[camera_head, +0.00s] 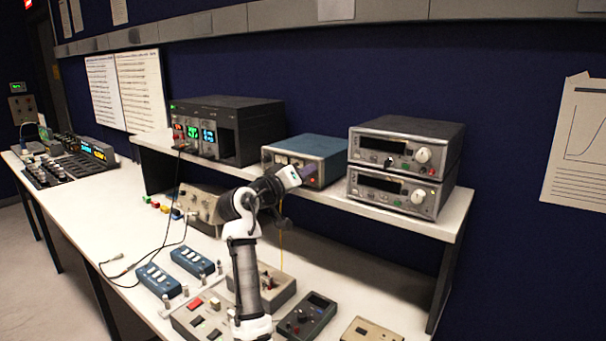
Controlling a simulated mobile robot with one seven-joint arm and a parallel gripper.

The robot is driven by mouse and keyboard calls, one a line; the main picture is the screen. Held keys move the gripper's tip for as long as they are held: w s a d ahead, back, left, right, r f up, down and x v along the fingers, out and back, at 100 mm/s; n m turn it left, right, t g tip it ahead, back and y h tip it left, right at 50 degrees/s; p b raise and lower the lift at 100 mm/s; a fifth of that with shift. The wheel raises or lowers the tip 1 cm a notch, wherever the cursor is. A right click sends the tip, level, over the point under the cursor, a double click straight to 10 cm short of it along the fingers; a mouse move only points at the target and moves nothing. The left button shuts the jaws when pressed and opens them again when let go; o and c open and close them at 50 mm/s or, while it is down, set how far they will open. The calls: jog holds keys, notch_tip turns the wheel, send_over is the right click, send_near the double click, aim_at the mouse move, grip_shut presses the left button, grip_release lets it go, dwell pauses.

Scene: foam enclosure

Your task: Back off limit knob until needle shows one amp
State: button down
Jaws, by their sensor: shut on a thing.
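A blue-topped instrument (318,148) stands on the raised shelf, between the large black unit and two stacked grey units. Its pale front panel carries what look like small meters at the left; any needle is too small to read from here. My arm reaches up from the bench, and my gripper (307,172) is at the right part of this front panel. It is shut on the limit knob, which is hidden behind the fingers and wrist.
Two stacked grey instruments (407,160) stand close on the right, and a black unit with lit displays (225,128) on the left. Below the shelf (425,224), the bench holds a beige instrument (201,205), blue boxes (158,281), a dark handheld meter (307,316) and a cable.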

jog(key=c, duration=1.2)
grip_release()
jog(key=shift+c, duration=0.2)
jog(key=shift+m, duration=0.3)
